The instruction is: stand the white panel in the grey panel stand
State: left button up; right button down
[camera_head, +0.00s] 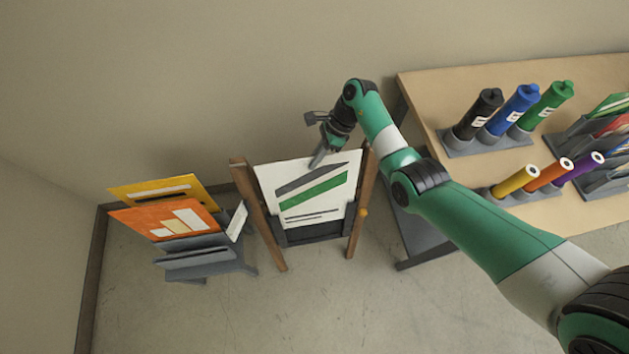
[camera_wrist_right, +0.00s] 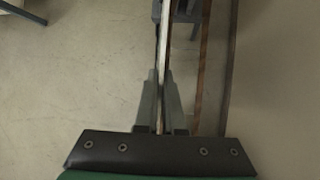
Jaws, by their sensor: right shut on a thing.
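The white panel (camera_head: 290,208), with a dark grey stripe, a green stripe and thin lines, leans upright in the wooden easel (camera_head: 265,240). My right gripper (camera_head: 318,159) is shut on the panel's top edge. In the right wrist view the gripper's fingers (camera_wrist_right: 162,88) close on the thin white panel edge (camera_wrist_right: 165,45). The grey panel stand (camera_head: 200,258) is on the floor left of the easel. A yellow panel (camera_head: 140,191) and an orange panel (camera_head: 150,222) stand in it. My left gripper is not in view.
A small white card (camera_head: 237,220) is at the stand's right side. A wooden table (camera_head: 440,90) at the right bears rolls in grey holders (camera_head: 478,147) and a rack (camera_head: 570,145) of panels. The wall is close behind; the floor in front is clear.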

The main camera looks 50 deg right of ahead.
notch_tip(320, 180, up, 17)
jog(key=w+d+p, duration=0.1)
jog(key=w+p, duration=0.1)
jog(key=p, duration=0.7)
jog(key=shift+w+d+f, duration=0.15)
jog(key=shift+d+f, duration=0.05)
jog(key=shift+d, duration=0.2)
